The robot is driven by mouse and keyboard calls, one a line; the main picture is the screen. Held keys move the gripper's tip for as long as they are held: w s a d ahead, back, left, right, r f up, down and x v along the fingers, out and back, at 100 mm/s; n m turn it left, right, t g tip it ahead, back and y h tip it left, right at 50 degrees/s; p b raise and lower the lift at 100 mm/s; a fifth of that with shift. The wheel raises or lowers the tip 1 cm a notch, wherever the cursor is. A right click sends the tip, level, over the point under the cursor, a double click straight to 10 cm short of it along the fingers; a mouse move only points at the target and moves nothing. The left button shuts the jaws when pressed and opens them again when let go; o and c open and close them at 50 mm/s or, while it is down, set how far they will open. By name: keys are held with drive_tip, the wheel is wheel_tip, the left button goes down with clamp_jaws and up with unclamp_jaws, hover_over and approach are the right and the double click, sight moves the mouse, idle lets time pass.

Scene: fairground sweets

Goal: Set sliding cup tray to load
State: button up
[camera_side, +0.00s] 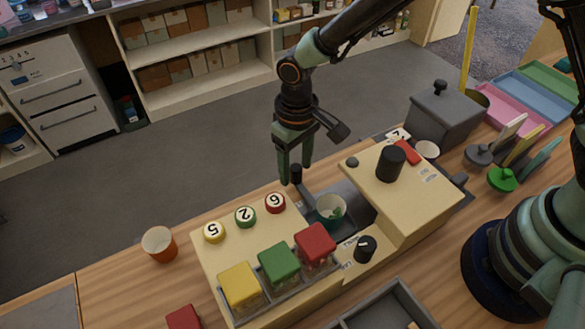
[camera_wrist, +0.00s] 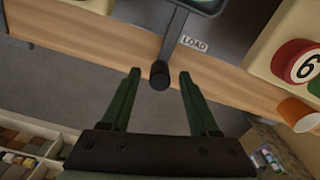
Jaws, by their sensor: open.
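The sliding cup tray's black knob (camera_side: 296,175) stands at the far edge of the cream machine. My gripper (camera_side: 296,170) is open above and around it. In the wrist view the knob (camera_wrist: 159,76) shows between my open fingertips (camera_wrist: 159,73), with clear gaps on both sides. A grey arm (camera_wrist: 174,38) runs from the knob toward the machine, beside a white LOAD label (camera_wrist: 194,44).
Yellow, green (camera_side: 279,262) and red-lidded boxes and numbered buttons (camera_side: 245,216) are on the machine's left part. A black dial (camera_side: 365,249) is in front. An orange cup (camera_side: 159,244) stands left. A grey lidded pot (camera_side: 444,112) stands at the right. The floor lies beyond the table edge.

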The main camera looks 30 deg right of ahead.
wheel_tip(320, 180, up, 11)
idle(0.3)
drive_tip(key=s+d+r+m+t, duration=0.1)
drive_tip(key=s+d+r, duration=0.3)
drive_tip(key=d, duration=0.7)
drive_tip(key=s+d+r+m+t, duration=0.2)
drive_tip(key=s+d+r+t, duration=0.2)
drive_tip(key=d, duration=0.7)
wheel_tip(320, 180, up, 2)
drive_tip(key=shift+d+r+t, duration=0.2)
drive_tip(key=shift+d+t, duration=0.05)
drive_tip(key=shift+t, duration=0.05)
